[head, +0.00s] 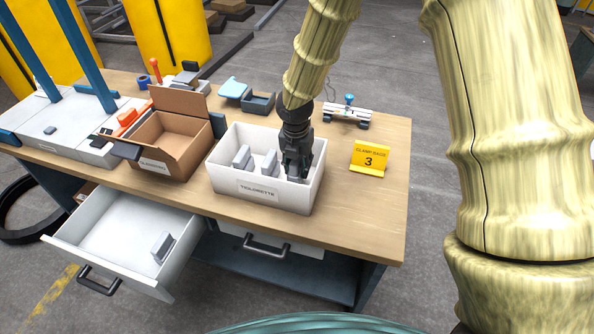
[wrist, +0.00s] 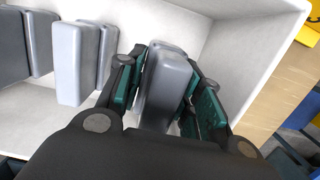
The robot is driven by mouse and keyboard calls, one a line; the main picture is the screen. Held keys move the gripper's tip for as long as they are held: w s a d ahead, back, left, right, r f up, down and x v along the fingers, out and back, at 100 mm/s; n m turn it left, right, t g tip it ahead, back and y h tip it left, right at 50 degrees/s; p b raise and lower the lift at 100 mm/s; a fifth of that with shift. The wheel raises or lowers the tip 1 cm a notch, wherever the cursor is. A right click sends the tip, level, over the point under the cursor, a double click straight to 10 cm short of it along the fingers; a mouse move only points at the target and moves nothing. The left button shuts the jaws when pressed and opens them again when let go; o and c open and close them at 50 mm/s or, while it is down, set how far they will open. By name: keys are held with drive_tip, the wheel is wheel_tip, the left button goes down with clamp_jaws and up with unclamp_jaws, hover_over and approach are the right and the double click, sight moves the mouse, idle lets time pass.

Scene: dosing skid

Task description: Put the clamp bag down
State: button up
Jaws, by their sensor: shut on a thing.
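My gripper (head: 297,165) reaches down inside the white bin (head: 255,190) on the workbench, at its right end. In the wrist view my gripper (wrist: 165,100) is shut on a grey clamp bag (wrist: 168,80), a rounded upright block between the green finger pads. The held bag is inside the bin's walls; whether its bottom touches the floor is hidden. Other grey bags stand upright to the left in the bin, one at its left end (head: 241,157) and one in the middle (head: 269,162); they also show in the wrist view (wrist: 75,62).
An open cardboard box (head: 172,148) stands left of the bin. A yellow sign (head: 369,158) with a 3 stands to the right. An open drawer (head: 125,232) below holds another grey block (head: 162,247). The bench's front right is clear.

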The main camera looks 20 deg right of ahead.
sight(298, 172)
drive_tip(key=shift+s+f, duration=0.25)
drive_tip(key=shift+f, duration=0.2)
drive_tip(key=shift+w+f, duration=0.15)
drive_tip(key=shift+f, duration=0.45)
drive_tip(key=shift+w+f, duration=0.15)
drive_tip(key=shift+f, duration=0.4)
drive_tip(key=shift+s+r, duration=0.15)
drive_tip(key=shift+s, duration=0.05)
drive_tip(key=shift+f, duration=0.2)
drive_tip(key=o, duration=1.1)
drive_tip(key=shift+w, duration=0.1)
drive_tip(key=shift+r, duration=0.1)
drive_tip(key=r, duration=0.4)
drive_tip(key=s+r, duration=0.1)
drive_tip(key=r, duration=0.3)
drive_tip(key=a+r+b, duration=0.1)
drive_tip(key=r, duration=0.3)
drive_tip(key=shift+s, duration=0.15)
